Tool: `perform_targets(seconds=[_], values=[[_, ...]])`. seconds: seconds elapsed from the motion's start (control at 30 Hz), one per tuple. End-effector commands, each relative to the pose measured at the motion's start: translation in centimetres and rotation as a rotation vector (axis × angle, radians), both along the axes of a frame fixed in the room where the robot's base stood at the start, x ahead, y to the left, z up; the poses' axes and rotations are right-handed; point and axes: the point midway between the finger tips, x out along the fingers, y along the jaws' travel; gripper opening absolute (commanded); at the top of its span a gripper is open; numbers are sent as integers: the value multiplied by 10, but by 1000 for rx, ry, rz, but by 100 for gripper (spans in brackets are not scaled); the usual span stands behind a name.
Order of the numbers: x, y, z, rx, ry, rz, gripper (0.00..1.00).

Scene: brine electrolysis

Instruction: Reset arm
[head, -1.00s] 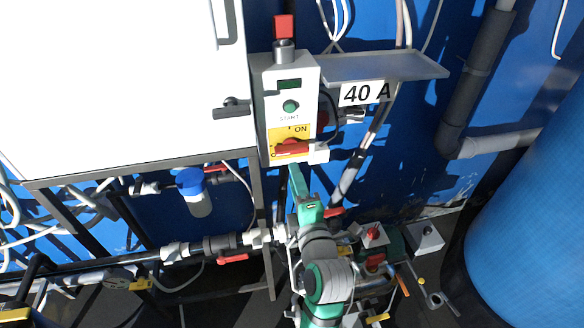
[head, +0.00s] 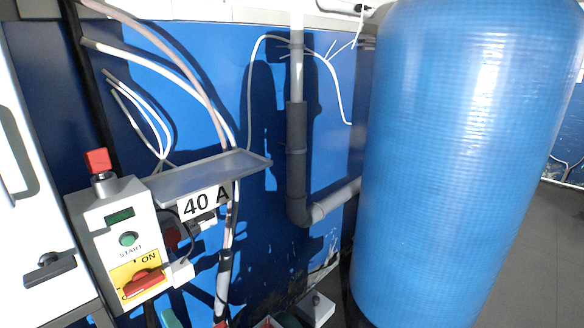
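In the head view, a small green part of my arm (head: 170,318) shows at the bottom edge, below the control box. My gripper's fingers are not clearly in view.
A grey shelf (head: 212,176) with a "40 A" label juts out right of the box. A large blue tank (head: 440,150) fills the right side. A grey pipe (head: 297,150) runs down the blue wall. A white cabinet (head: 30,190) stands at far left. Grey floor (head: 535,240) is clear at far right.

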Motion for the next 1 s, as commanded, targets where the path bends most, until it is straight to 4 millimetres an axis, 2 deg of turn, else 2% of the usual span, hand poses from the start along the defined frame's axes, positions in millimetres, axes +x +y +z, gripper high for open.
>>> perform_targets(seconds=[0.03, 0.27, 0.47, 0.7, 1.0], values=[[-2, -9, -15, 51, 59, -37, 33], [-18, -63, -74, 326, 305, -241, 33], [-48, -112, -122, 545, 463, -410, 33], [-102, -168, -169, 779, 590, -589, 33], [-188, -228, -199, 1028, 673, -748, 33]])
